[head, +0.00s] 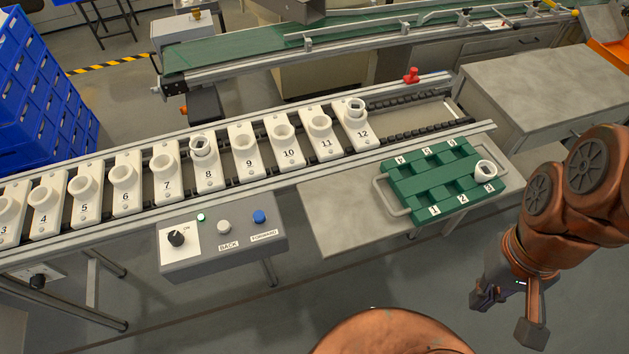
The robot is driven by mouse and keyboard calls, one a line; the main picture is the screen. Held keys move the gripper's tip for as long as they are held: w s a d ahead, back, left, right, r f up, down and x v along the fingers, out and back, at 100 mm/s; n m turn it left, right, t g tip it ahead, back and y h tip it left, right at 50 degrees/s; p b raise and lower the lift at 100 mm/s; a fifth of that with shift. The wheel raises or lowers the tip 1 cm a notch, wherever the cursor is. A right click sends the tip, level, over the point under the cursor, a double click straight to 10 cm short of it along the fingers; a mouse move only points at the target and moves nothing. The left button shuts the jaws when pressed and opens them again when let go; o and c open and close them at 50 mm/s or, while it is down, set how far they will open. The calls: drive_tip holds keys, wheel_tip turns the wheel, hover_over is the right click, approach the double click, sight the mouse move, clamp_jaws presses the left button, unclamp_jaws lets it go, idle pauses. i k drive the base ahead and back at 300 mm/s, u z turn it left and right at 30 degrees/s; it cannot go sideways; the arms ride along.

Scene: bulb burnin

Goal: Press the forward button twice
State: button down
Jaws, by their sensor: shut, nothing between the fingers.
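The blue forward button (259,216) sits at the right of the grey control box (215,257), above a label reading FORWARD. The white button (224,227) to its left has the label BACK. A black knob (176,238) marked ON and a small green lamp (201,217) are at the left of the box. My gripper (506,302) is at the lower right, well away from the box and in front of the side table.
A conveyor (105,228) with numbered white socket carriers runs behind the box; carriers 8 and 12 hold something dark-centred. A green tray (440,187) with a white ring-shaped piece (485,171) stands on the side table (345,215). Blue crates (40,100) are at left.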

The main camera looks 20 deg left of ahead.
sight(258, 216)
drive_tip(key=z, duration=0.35)
drive_tip(key=k, duration=1.6)
drive_tip(key=u, duration=2.1)
drive_tip(key=i, duration=0.5)
drive_tip(key=u, duration=0.1)
